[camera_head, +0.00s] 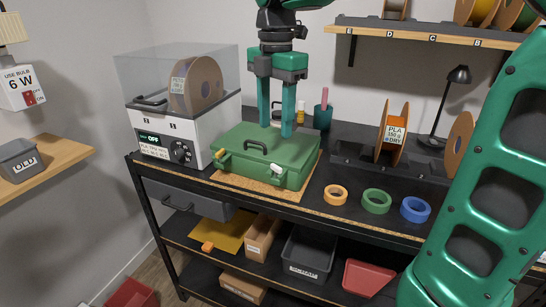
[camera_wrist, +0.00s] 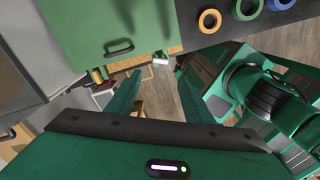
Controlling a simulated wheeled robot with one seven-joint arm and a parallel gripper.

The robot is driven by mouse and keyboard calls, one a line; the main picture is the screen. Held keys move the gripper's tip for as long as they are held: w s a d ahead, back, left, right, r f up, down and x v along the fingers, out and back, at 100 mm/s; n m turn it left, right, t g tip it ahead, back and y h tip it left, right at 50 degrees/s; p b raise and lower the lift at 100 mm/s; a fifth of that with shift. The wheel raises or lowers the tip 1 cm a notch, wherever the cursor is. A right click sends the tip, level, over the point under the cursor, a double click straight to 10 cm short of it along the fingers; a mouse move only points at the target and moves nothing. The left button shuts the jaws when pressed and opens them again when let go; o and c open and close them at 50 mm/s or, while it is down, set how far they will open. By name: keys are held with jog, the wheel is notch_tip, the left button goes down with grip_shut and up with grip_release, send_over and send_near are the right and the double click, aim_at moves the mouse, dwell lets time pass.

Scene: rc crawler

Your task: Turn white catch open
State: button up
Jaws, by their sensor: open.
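A green case (camera_head: 262,152) with a dark handle lies shut on the workbench. The white catch (camera_head: 276,170) is on its front face, right of the handle, and seems to lie against the case; its exact angle is too small to tell. A yellow catch (camera_head: 218,154) is at the front left. My gripper (camera_head: 275,131) points down, open and empty, above the right part of the case. In the wrist view, the white catch (camera_wrist: 161,60) shows at the case edge, just beyond and between the fingertips (camera_wrist: 159,76), with no visible contact.
A white filament dryer (camera_head: 185,130) stands close left of the case. Orange (camera_head: 335,195), green (camera_head: 377,201) and blue (camera_head: 415,209) tape rings lie to the right. A spool (camera_head: 392,133), a lamp (camera_head: 447,105) and a green cup (camera_head: 322,117) stand behind. A shelf (camera_head: 430,35) hangs above.

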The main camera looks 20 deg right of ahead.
aim_at(275, 166)
notch_tip(275, 166, down, 11)
jog(key=shift+r, duration=0.1)
dwell(0.4)
jog(key=shift+c, duration=0.4)
jog(key=c, duration=1)
